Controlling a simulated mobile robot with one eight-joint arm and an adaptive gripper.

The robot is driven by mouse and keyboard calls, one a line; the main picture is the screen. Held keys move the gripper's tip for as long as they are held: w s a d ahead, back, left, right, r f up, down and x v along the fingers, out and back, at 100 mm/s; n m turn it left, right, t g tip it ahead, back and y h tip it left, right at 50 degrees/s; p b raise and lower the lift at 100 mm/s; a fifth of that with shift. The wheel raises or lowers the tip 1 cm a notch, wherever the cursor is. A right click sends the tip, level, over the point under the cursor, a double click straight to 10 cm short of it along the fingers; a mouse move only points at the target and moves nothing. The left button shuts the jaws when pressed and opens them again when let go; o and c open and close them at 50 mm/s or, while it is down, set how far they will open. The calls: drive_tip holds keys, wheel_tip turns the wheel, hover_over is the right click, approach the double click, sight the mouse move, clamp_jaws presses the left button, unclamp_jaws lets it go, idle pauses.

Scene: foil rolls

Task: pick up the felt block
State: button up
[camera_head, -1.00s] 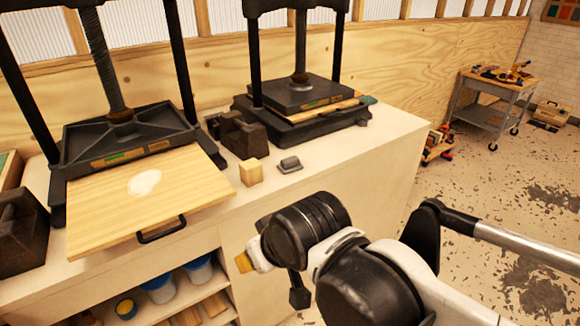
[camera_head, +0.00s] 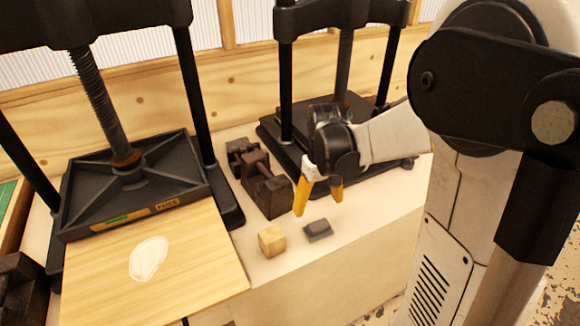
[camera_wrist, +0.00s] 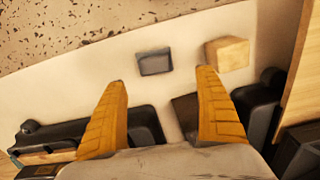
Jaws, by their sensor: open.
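The felt block (camera_head: 318,230), a small dark grey block, lies on the pale bench top near its front edge. It also shows in the wrist view (camera_wrist: 155,62), just beyond the fingertips and between their lines. My gripper (camera_head: 318,205) has yellow-orange fingers pointing down, spread open with nothing between them. It hovers above and slightly behind the block, apart from it. In the wrist view my gripper (camera_wrist: 162,78) also shows its two fingers well apart.
A wooden cube (camera_head: 271,241) sits close to the left of the felt block. Dark iron blocks (camera_head: 265,185) stand behind it. A press with a wooden board (camera_head: 195,262) is at left, and another press (camera_head: 285,130) is behind my gripper. The bench's front edge is near.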

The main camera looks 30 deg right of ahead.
sight(319, 224)
drive_tip(key=shift+w+d+f, duration=0.45)
drive_tip(key=shift+d+f, duration=0.15)
drive_tip(key=shift+f, duration=0.15)
drive_tip(key=f+b, duration=0.1)
drive_tip(key=f, duration=0.1)
drive_tip(key=f+b, duration=0.1)
drive_tip(key=f, duration=0.1)
drive_tip(key=shift+s+a+f, duration=0.15)
drive_tip(key=shift+s+f, duration=0.05)
drive_tip(key=shift+f, duration=0.05)
drive_tip(key=f+b, duration=0.2)
drive_tip(key=f, duration=0.3)
drive_tip(key=shift+d+f, duration=0.15)
drive_tip(key=shift+d, duration=0.05)
drive_tip(key=c, duration=1.3)
